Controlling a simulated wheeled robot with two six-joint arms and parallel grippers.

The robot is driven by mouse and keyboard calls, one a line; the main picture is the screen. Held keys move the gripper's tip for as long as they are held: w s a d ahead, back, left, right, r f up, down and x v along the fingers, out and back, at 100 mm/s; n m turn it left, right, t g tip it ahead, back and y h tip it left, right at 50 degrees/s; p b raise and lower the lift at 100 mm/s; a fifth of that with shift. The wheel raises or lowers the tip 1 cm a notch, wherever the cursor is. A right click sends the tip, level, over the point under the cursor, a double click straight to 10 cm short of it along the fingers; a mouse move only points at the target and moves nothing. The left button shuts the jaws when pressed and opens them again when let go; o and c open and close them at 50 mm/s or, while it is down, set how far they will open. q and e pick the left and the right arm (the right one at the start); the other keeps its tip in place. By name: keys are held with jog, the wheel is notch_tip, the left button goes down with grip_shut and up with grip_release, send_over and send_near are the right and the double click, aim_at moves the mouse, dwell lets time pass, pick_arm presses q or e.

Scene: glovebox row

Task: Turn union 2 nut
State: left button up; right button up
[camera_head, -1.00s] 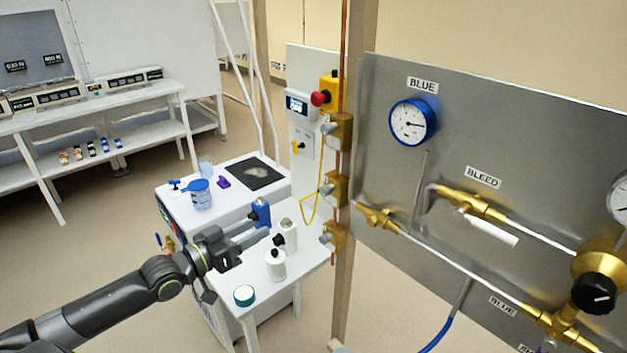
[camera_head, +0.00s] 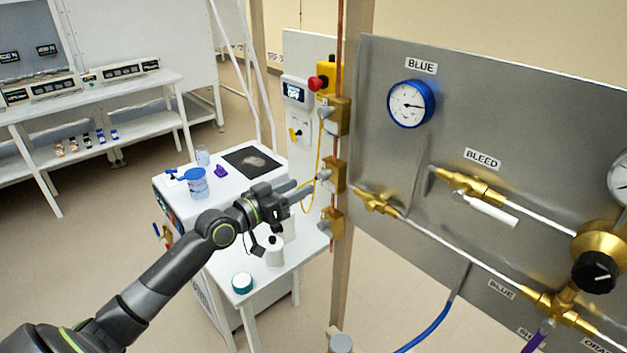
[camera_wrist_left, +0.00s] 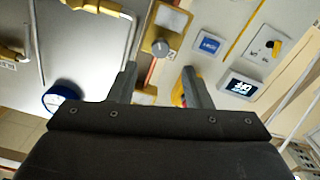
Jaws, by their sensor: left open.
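Three brass unions with grey nuts sit on the vertical copper pipe beside the steel panel: an upper union (camera_head: 338,115), a middle union (camera_head: 335,175) and a lower union (camera_head: 331,222). No number is readable on them, so I cannot tell by label which is union 2. My left gripper (camera_head: 310,187) is open and empty, its fingers pointing at the pipe beside the middle union. In the left wrist view, a grey nut (camera_wrist_left: 160,47) on a brass union shows just beyond the open fingertips (camera_wrist_left: 159,70), apart from them. A second brass block (camera_wrist_left: 150,93) shows between the fingers.
The steel panel (camera_head: 500,110) with brass valves and a blue gauge (camera_head: 411,103) stands right of the pipe. A red emergency button (camera_head: 317,83) is near the upper union. A white bench (camera_head: 228,268) with bottles stands below my left arm.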

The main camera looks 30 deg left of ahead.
aim_at(320, 177)
pick_arm(q)
jog(key=x, duration=0.6)
jog(key=shift+p, duration=0.4)
grip_shut()
